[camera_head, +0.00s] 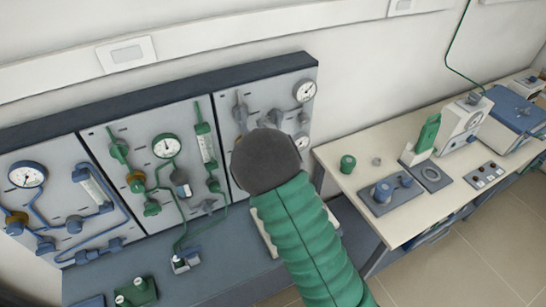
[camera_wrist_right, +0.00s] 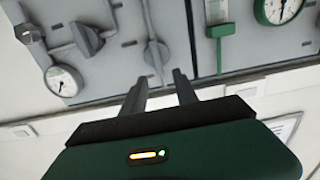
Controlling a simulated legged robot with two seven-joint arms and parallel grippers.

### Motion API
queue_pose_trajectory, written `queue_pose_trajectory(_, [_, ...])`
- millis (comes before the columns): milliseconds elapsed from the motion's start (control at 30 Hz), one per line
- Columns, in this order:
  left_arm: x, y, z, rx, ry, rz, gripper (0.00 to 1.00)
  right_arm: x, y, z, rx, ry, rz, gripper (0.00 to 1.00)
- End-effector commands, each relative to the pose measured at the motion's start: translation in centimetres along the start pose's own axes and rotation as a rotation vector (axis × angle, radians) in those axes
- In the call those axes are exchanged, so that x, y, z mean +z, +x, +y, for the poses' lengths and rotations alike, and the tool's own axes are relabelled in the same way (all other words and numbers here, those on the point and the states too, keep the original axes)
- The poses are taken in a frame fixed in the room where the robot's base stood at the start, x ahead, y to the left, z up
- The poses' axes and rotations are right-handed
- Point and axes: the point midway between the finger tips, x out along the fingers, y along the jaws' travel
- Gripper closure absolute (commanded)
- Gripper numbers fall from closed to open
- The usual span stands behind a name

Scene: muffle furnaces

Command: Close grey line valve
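The grey line is on the right panel section (camera_head: 285,78). It has a round gauge (camera_head: 304,91) and grey valve parts (camera_head: 240,112), partly covered by my green right arm. In the right wrist view, which is tilted, grey valve handles show at the upper left (camera_wrist_right: 88,38), and another grey valve (camera_wrist_right: 155,55) lies just beyond my fingertips. My right gripper (camera_wrist_right: 157,78) is open, its two dark fingers apart with nothing clearly between them. I cannot tell whether it touches the valve. My left gripper is not in view.
The green line section (camera_head: 165,180) and blue line section (camera_head: 75,205) are left of the grey one. A bench (camera_head: 400,220) with lab devices stands at the right. A green block-like device (camera_head: 136,292) sits below the panel.

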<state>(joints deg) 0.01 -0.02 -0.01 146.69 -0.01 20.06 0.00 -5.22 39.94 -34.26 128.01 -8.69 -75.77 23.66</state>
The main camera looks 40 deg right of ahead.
Motion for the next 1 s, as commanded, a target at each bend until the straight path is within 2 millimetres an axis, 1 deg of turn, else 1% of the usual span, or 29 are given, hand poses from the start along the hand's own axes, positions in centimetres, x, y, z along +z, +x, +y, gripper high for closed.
queue_pose_trajectory(400, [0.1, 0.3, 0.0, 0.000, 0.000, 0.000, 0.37, 0.0, -3.7, 0.2, 0.002, 0.002, 0.001, 0.65])
queue_pose_trajectory(833, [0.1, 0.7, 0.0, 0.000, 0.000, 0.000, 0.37, 0.1, -7.2, 0.1, 0.002, 0.001, 0.000, 0.65])
queue_pose_trajectory(900, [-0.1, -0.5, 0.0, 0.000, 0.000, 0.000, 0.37, -0.3, -7.7, 0.2, 0.002, 0.000, -0.004, 0.65])
queue_pose_trajectory(1000, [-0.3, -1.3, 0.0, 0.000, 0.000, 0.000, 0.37, -0.3, -8.5, 0.2, 0.002, -0.001, -0.003, 0.65])
